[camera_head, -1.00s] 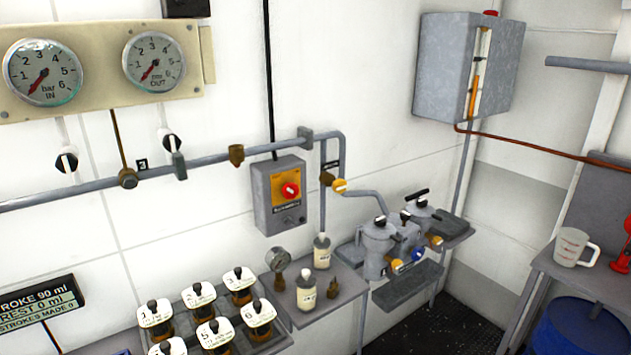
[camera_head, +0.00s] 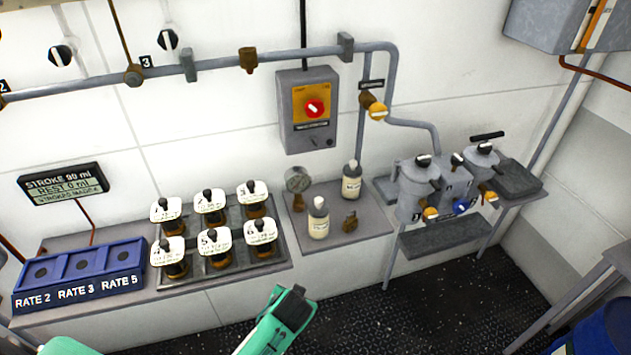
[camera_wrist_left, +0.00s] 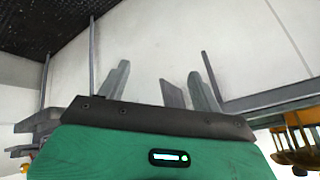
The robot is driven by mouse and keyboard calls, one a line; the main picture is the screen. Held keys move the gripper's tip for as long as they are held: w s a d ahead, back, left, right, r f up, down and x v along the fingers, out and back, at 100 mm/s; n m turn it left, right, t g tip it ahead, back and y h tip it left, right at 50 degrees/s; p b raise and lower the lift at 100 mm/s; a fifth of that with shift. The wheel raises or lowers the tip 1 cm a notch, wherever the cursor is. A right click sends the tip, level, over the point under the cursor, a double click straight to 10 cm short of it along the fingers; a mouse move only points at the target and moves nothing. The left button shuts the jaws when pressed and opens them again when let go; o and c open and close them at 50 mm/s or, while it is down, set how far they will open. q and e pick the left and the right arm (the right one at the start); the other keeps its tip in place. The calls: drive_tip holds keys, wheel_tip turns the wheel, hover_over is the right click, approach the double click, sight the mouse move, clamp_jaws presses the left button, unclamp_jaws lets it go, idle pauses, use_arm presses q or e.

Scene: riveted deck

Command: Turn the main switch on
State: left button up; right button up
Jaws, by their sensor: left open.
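The main switch is likely the grey wall box (camera_head: 308,135) with a yellow plate and a round red knob (camera_head: 314,107). The knob has a pale mark on it, too small to tell its exact setting. It is not recognisable in the left wrist view. My left gripper (camera_head: 293,302), green with a dark end, comes in at the bottom of the head view, well below the switch box and in front of the shelf. Its fingers (camera_wrist_left: 160,88) stand apart and empty in the left wrist view. My right gripper is not in view.
A shelf holds several capped jars (camera_head: 208,203), white bottles (camera_head: 318,218) and a blue rate box (camera_head: 82,276). Grey canisters (camera_head: 418,190) stand further right.

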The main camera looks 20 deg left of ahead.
use_arm(q)
drive_tip(key=w+r+n+t+y, duration=0.1)
drive_tip(key=w+r, duration=0.1)
drive_tip(key=r, duration=0.7)
drive_tip(key=w+r+n+t+y, duration=0.1)
drive_tip(key=w+r, duration=0.2)
drive_tip(key=r, duration=0.5)
drive_tip(key=n+t+y, duration=0.4)
drive_tip(key=t+y, duration=0.1)
drive_tip(key=t, duration=0.1)
approach(316, 110)
drive_tip(key=p+x, duration=0.5)
drive_tip(key=x, duration=0.4)
drive_tip(key=shift+r, duration=0.15)
drive_tip(key=shift+w+a+f+p, duration=0.2)
drive_tip(key=shift+w+a+p, duration=0.2)
drive_tip(key=shift+w, duration=0.15)
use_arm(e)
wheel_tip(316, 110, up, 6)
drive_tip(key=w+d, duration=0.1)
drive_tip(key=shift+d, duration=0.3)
use_arm(q)
drive_tip(key=shift+d, duration=0.1)
drive_tip(key=shift+c, duration=0.5)
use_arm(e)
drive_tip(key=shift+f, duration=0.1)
